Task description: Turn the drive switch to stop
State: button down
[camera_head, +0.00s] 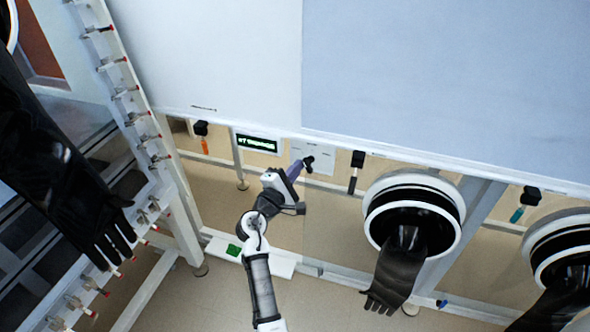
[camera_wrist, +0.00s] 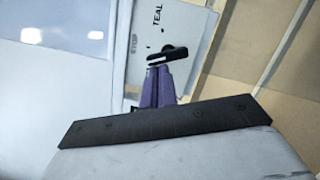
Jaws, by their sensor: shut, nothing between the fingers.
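The drive switch (camera_head: 308,161) is a black bar-shaped handle on a pale panel (camera_head: 317,150) beneath the large white wall. In the wrist view the black handle (camera_wrist: 167,55) lies slightly tilted across the panel (camera_wrist: 187,28). The panel carries the lettering "TEAL" and, to the left, "STOP"; small dark marks lie near the handle. My gripper (camera_head: 299,166) has purple fingers, also in the wrist view (camera_wrist: 159,72). They are shut and empty, with their tips right at the handle; I cannot tell whether they touch it. The handle's base is partly hidden.
A green-lettered display (camera_head: 257,142) sits left of the panel. A black-and-orange item (camera_head: 203,137) and a black item (camera_head: 355,171) hang nearby. A glove port (camera_head: 414,216) with a drooping black glove stands to the right. A white rack with red-tipped taps (camera_head: 140,118) stands left.

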jog(key=shift+d+r, duration=0.1)
jog(key=shift+d, duration=0.05)
jog(key=shift+s+d+r+m+g+b, duration=0.15)
jog(key=shift+r+m+g+b, duration=0.1)
jog(key=shift+m, duration=0.8)
jog(key=shift+w+d+r+m+g+b, duration=0.15)
jog(key=shift+m+g, duration=0.1)
jog(key=shift+m, duration=0.8)
jog(key=shift+s+m, duration=0.15)
jog(key=shift+m, duration=0.35)
jog(key=shift+d, duration=0.15)
